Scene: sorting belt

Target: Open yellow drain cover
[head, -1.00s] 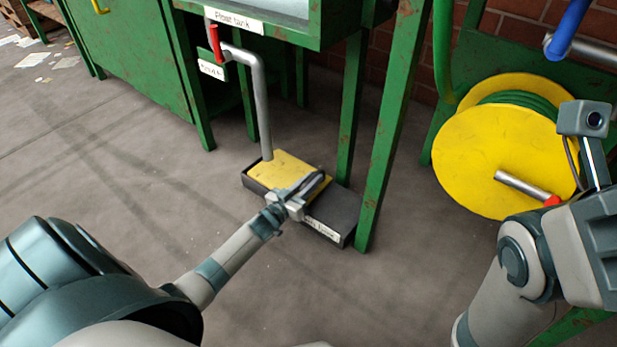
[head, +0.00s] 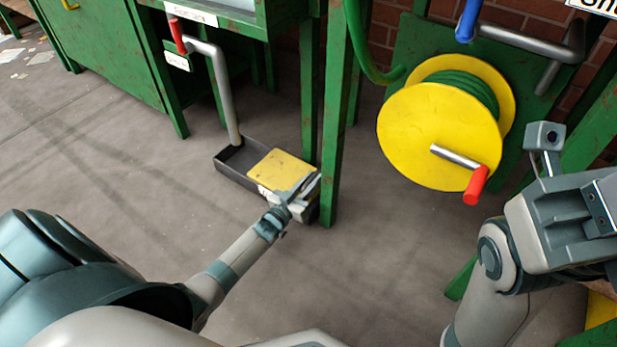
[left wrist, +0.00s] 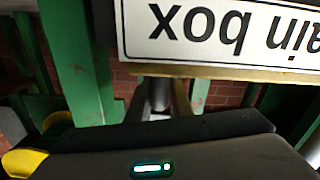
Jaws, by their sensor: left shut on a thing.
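The yellow drain cover (head: 282,168) lies over the right part of the dark drain box (head: 229,169) on the floor. The box's left part, below the grey drain pipe (head: 222,95), is uncovered. My left gripper (head: 303,191) is at the cover's right end, shut on the cover; its fingers partly hide that end. In the left wrist view, the cover shows as a thin yellow edge (left wrist: 225,74) by an upside-down box label (left wrist: 222,32). The grip itself is hidden there. My right arm is at the right, its fingers out of view.
A green frame leg (head: 334,130) stands close beside the box's right end. A yellow hose reel (head: 436,135) with a red-tipped crank is to the right. A red valve handle (head: 176,36) is above the box.

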